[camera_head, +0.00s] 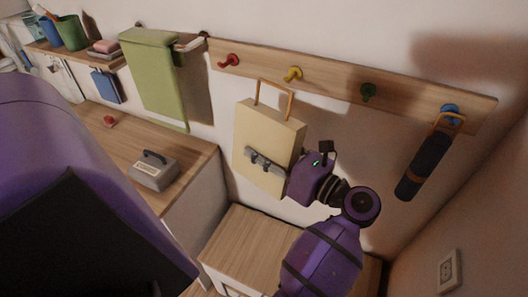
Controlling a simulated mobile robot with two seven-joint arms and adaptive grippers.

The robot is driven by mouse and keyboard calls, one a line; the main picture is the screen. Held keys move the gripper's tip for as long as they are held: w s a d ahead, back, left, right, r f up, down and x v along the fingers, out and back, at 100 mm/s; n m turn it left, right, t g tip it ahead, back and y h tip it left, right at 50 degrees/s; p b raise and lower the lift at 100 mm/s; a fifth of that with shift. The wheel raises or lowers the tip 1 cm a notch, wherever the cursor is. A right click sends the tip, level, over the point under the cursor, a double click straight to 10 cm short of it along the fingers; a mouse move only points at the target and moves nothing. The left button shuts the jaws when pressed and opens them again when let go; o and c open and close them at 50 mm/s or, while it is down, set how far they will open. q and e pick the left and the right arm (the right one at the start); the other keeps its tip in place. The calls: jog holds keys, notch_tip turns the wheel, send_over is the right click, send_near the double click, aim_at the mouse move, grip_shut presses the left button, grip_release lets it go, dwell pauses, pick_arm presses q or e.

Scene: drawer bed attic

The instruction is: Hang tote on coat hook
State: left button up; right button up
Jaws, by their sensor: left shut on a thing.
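The tote (262,128) is a beige, box-like bag with a thin orange-brown handle (274,83) standing up from its top. It hangs in the air, a little tilted, in front of the wall below the hook rail (325,83). The rail carries a red hook (229,61), a yellow hook (293,74), a green hook (368,91) and a blue hook (449,110). The handle's top is just below and left of the yellow hook and looks apart from it; depth is hard to tell. My left gripper (263,160) is shut on the tote at its front face.
A dark folded umbrella (425,164) hangs from the blue hook. A green towel (154,76) hangs left of the rail. A grey box with a handle (153,170) stands on the wooden counter (185,165). A low wooden-topped unit (250,243) is below the tote.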

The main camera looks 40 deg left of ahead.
pick_arm(q)
jog(key=shift+w+a, duration=0.1)
jog(key=shift+w, duration=0.35)
jog(key=shift+w+a+f, duration=0.1)
jog(key=shift+w+a, duration=0.05)
jog(key=shift+w, duration=0.35)
jog(key=w+a+f+b, duration=0.1)
jog(key=w+b, duration=0.1)
jog(key=w, duration=0.5)
jog(key=shift+w+a+f, duration=0.2)
jog(key=shift+a+f, duration=0.05)
jog(key=shift+a, duration=0.1)
pick_arm(e)
jog(key=shift+s+d+f, duration=0.3)
jog(key=shift+d+f, duration=0.05)
jog(key=shift+f, duration=0.15)
jog(key=shift+s+d+f, duration=0.25)
jog(key=shift+d+f, duration=0.05)
jog(key=shift+f, duration=0.2)
jog(key=shift+w, duration=0.15)
jog(key=shift+a, duration=0.2)
